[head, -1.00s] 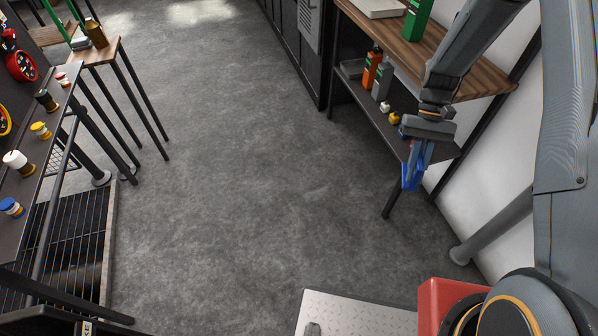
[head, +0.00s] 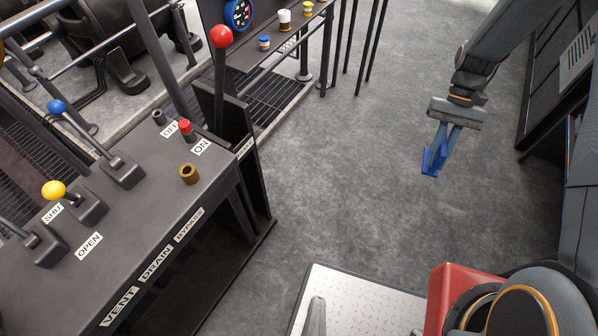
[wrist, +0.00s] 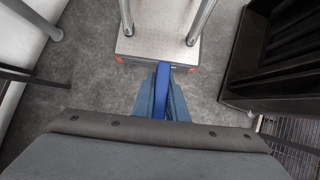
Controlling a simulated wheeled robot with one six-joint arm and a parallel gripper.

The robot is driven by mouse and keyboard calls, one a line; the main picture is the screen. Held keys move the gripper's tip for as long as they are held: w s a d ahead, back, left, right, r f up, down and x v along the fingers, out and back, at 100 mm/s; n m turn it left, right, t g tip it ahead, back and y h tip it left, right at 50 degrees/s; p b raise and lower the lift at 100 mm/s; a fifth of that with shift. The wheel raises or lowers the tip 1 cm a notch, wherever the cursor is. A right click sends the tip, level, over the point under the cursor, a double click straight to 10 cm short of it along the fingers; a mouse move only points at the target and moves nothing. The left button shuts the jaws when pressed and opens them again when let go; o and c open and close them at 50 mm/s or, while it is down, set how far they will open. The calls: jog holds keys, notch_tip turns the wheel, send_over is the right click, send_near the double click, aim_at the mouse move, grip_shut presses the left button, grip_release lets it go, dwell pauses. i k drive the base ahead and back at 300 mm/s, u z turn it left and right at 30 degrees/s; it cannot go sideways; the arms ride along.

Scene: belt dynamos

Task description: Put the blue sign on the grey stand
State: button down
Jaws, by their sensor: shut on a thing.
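My gripper (head: 441,148) is shut on the blue sign (head: 431,166) and holds it in the air over open floor, right of centre in the head view. In the wrist view the sign (wrist: 161,80) shows as a narrow blue strip between the two blue-grey fingers of my gripper (wrist: 162,98). Much of the sign is hidden by the fingers. A small dark grey cup-shaped piece (head: 159,117) stands at the far edge of the console, well left of my gripper. I cannot tell whether it is the grey stand; no other clear grey stand shows.
A dark console (head: 150,225) fills the left, with a yellow-knobbed lever (head: 54,190), a blue-knobbed lever (head: 57,107), a red-knobbed lever (head: 220,37), a red button (head: 185,127) and a brown ring (head: 189,174). Dark cabinets stand at the right. The floor between (head: 350,180) is clear.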

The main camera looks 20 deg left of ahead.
aim_at(127, 248)
jog(key=u, duration=0.55)
jog(key=k, duration=0.55)
jog(key=u, duration=1)
